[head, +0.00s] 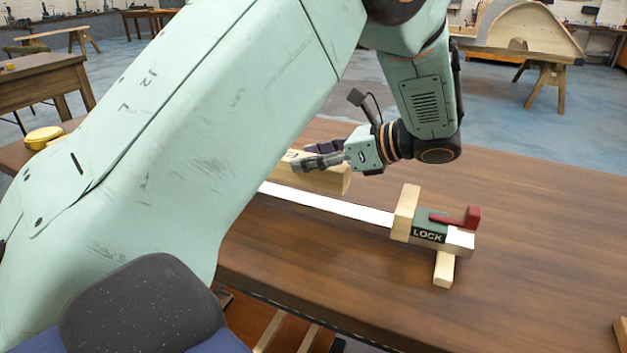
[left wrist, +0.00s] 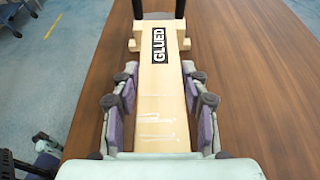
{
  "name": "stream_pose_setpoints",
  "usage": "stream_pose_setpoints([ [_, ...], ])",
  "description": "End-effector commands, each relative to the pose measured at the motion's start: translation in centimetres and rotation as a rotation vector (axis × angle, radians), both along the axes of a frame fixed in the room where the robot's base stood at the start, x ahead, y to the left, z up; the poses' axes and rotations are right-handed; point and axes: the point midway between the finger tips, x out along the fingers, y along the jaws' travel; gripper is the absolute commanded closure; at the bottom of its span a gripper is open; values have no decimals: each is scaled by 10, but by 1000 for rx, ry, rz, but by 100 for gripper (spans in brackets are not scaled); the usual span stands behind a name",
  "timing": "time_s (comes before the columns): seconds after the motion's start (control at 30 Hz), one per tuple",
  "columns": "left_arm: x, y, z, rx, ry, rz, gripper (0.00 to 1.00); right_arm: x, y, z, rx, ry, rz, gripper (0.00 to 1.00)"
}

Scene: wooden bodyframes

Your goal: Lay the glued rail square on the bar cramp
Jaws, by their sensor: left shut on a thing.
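The pale wooden rail (head: 333,182) is partly hidden behind my left arm in the head view. In the left wrist view the rail (left wrist: 158,82) carries a black "GLUED" label and runs away between the finger pads. My left gripper (head: 318,160) is shut on it, with purple pads along both sides (left wrist: 160,95). The bar cramp (head: 335,206) lies on the bench, with a white bar, a wooden jaw, a green "LOCK" block and a red lever. The rail is just behind and above the bar; I cannot tell whether they touch. My right gripper is out of view.
The brown bench top (head: 530,240) is clear to the right of the cramp, apart from a wooden piece (head: 621,333) at its corner. Two dark posts (left wrist: 159,8) stand beyond the rail's far end. A yellow round object (head: 43,137) lies at left.

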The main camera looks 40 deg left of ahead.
Motion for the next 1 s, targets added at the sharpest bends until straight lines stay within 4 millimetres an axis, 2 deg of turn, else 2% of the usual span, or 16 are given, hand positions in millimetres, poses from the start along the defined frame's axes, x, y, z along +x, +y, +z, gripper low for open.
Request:
stream_pose_setpoints([
  [0.23,2,0,-39,1,1,-1,100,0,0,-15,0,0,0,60],
  [0.47,4,0,-42,0,-2,-1,100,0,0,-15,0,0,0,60],
  [0.5,4,0,-43,-2,-1,-1,55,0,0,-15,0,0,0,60],
  [0.77,4,0,-42,-1,-1,-1,33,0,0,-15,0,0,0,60],
  [1.0,4,0,-42,-1,-1,-1,33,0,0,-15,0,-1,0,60],
])
